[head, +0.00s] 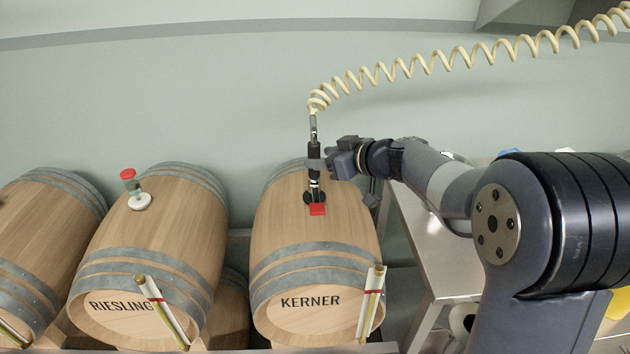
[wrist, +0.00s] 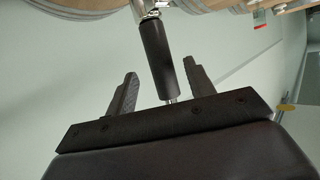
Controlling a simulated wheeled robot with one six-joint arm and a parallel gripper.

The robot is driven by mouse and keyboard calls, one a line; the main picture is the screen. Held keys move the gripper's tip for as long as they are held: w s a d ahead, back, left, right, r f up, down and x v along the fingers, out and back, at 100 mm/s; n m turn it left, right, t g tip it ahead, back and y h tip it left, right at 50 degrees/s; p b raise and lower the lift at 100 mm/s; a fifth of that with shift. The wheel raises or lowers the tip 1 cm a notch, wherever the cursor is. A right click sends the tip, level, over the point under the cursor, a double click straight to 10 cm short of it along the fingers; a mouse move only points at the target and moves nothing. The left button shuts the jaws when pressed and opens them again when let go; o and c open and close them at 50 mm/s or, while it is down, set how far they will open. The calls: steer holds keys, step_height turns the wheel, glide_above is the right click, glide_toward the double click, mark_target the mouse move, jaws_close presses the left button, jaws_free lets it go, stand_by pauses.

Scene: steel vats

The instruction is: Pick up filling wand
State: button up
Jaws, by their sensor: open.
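The filling wand (head: 314,160) stands upright on top of the KERNER barrel (head: 320,240), with a dark handle and a cream coiled hose (head: 425,62) running from its top to the upper right. A red piece (head: 317,210) sits at its foot. My gripper (head: 335,162) is at the right of the handle at mid height. In the wrist view the black handle (wrist: 160,58) lies between the two open fingers of my gripper (wrist: 158,82), with a visible gap on each side. Whether the handle touches the palm cannot be told.
Another barrel (head: 45,240) is at the far left. A metal table (head: 430,245) stands to the right under my arm. The wall behind is clear.

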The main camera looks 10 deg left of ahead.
steer(key=shift+w+a+f+p, duration=0.1)
steer(key=shift+w+a+p, duration=0.1)
steer(key=shift+a+p, duration=0.35)
steer(key=shift+p+x, duration=0.7)
steer(key=shift+x, duration=1.4)
steer(key=shift+f, duration=0.15)
steer(key=shift+c, duration=0.5)
jaws_close()
